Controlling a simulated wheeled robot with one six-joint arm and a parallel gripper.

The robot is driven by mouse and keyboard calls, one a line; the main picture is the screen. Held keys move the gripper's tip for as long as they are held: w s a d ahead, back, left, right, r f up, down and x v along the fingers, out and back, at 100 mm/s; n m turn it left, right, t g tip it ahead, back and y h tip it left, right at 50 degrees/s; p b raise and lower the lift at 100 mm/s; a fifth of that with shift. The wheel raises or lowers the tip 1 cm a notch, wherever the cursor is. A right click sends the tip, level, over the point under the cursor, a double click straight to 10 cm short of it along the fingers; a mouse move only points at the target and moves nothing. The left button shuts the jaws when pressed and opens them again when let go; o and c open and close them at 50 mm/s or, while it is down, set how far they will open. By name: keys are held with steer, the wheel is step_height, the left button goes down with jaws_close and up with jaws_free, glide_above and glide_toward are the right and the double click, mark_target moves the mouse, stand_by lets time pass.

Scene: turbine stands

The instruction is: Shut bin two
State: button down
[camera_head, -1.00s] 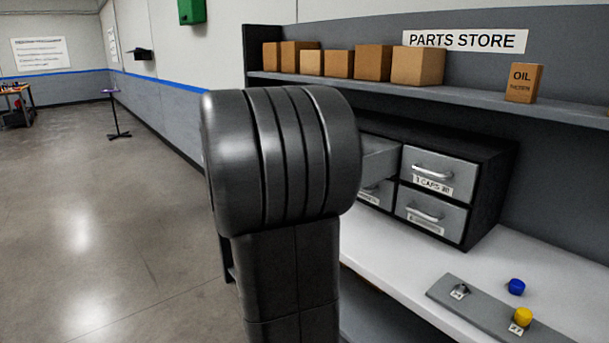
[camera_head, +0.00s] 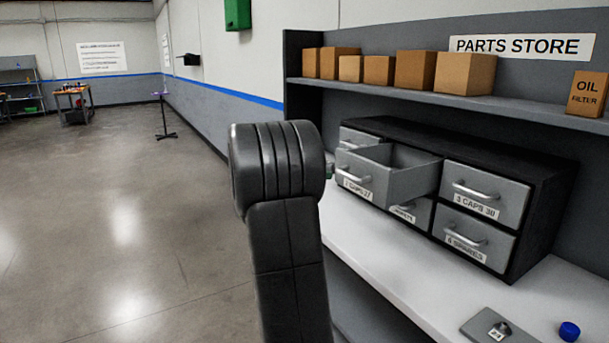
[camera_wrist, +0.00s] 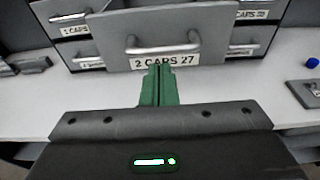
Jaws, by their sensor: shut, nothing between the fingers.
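Bin two (camera_head: 393,178) is a grey drawer labelled "2 CAPS 27", pulled well out of the dark cabinet (camera_head: 545,215) in the head view. In the wrist view its front (camera_wrist: 170,35) with a silver handle faces me, and the label shows below the handle. My gripper (camera_wrist: 160,72) has green fingers, shut and empty, pointing at the lower middle of the bin front, just over the label's lower edge. I cannot tell whether the fingertips touch it. In the head view the gripper is mostly hidden behind my arm.
Bin three (camera_head: 484,193) and the other bins beside and below look closed. A white worktop (camera_head: 380,255) runs under the cabinet. A grey plate (camera_head: 497,328) and a blue cap (camera_head: 569,331) lie at the front right. Cardboard boxes (camera_head: 465,74) stand on the shelf above.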

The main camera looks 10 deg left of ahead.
mark_target(358, 162)
steer(key=shift+x, duration=2.3)
steer(key=r+p+x, duration=0.1)
steer(key=x, duration=0.5)
steer(key=r+p+x, duration=0.1)
steer(key=p+x, duration=0.1)
steer(key=x, duration=0.5)
steer(key=r+p+x, duration=0.2)
steer(key=x, duration=0.5)
steer(key=shift+w+d, duration=0.25)
steer(key=shift+d, duration=0.1)
steer(key=shift+r, duration=0.2)
steer(key=shift+s+a, duration=0.3)
steer(key=shift+a, duration=0.2)
steer(key=b+v, duration=0.2)
steer(key=v, duration=1.1)
